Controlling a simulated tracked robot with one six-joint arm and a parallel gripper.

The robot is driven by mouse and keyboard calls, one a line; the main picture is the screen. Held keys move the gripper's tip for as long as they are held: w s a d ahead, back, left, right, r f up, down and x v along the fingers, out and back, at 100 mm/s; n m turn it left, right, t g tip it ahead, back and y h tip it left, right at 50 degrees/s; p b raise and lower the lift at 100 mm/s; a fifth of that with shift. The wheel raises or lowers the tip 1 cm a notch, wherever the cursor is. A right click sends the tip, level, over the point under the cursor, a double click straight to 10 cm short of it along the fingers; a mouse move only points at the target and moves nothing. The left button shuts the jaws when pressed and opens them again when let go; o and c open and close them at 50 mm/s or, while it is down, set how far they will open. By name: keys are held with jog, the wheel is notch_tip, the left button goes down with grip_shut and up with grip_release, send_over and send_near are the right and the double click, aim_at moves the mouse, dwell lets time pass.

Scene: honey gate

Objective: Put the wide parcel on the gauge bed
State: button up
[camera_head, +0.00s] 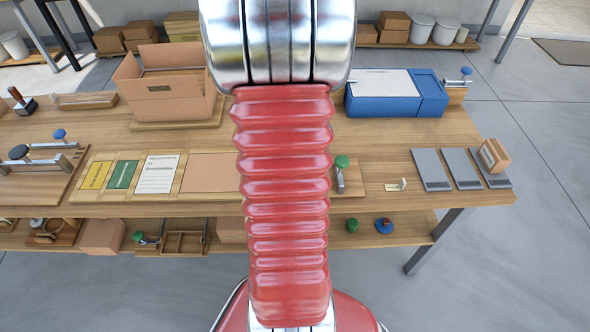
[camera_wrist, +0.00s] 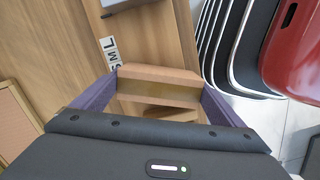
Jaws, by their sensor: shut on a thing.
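In the wrist view my gripper (camera_wrist: 160,92) has its two purple fingers set wide apart and shut on the two ends of a broad cardboard parcel (camera_wrist: 162,72), which I take to be the wide parcel. A duller band runs along its side. In the head view my own red arm hides the gripper and the held parcel. At the left of the bench, a wooden bed (camera_head: 28,193) carries metal bars with blue and dark knobs; it may be the gauge bed, but no label shows that.
An open carton (camera_head: 168,102) and a blue-and-white case (camera_head: 385,97) stand at the back. Grey plates (camera_head: 431,170) lie at the right, with a small parcel (camera_head: 494,155) there. A green-knobbed clamp (camera_head: 341,172) stands beside my arm. The lower shelf holds another box (camera_head: 102,236).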

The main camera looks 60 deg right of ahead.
jog(key=o, duration=0.9)
jog(key=r, duration=0.4)
jog(key=w+r, duration=0.1)
jog(key=r, duration=0.8)
jog(key=shift+w+r, duration=0.25)
jog(key=shift+w, duration=0.1)
